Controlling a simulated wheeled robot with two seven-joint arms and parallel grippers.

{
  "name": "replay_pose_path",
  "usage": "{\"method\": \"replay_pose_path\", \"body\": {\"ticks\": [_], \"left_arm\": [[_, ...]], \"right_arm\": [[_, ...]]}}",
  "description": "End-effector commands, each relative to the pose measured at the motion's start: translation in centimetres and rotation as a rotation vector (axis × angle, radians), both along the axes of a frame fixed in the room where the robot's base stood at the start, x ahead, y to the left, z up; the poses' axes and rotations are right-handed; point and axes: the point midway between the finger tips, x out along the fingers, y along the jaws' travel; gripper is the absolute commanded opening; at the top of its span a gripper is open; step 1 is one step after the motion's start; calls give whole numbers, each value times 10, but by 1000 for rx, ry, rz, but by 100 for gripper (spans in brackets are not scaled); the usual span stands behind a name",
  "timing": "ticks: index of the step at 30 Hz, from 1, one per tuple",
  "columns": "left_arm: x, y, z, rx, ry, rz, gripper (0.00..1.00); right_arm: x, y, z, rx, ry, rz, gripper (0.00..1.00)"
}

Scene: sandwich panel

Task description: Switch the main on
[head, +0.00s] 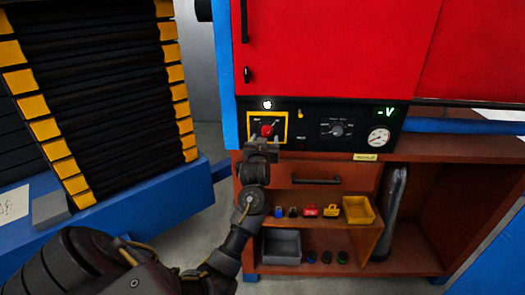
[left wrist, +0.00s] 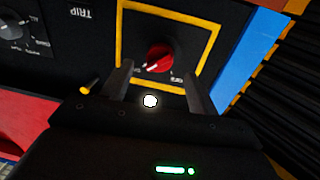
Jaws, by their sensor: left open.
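The main switch is a red rotary knob (head: 267,130) inside a yellow square frame (head: 287,128) on the black control panel. It also shows in the left wrist view as a red knob (left wrist: 159,58) with a pale pointer line on it. My left gripper (head: 262,143) is in front of the panel, just below the knob. In the left wrist view the two fingers of my left gripper (left wrist: 150,85) stand apart, with the knob beyond and between their tips. I cannot tell whether they touch it. My right gripper does not show.
Below are a drawer (head: 310,176) and shelves with small parts, a yellow bin (head: 358,210) and a grey bin (head: 281,246). A red cabinet (head: 335,50) stands above.

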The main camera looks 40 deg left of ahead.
Motion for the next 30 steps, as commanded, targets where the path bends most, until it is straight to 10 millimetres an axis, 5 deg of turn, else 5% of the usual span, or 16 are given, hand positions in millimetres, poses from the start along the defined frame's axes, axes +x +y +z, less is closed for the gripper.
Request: {"method": "replay_pose_path", "body": {"ticks": [12,30], "left_arm": [[-52,-33,1,0,0,0,60],[-55,-34,1,1,1,0,60]], "right_arm": [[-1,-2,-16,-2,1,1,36],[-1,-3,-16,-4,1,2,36]]}}
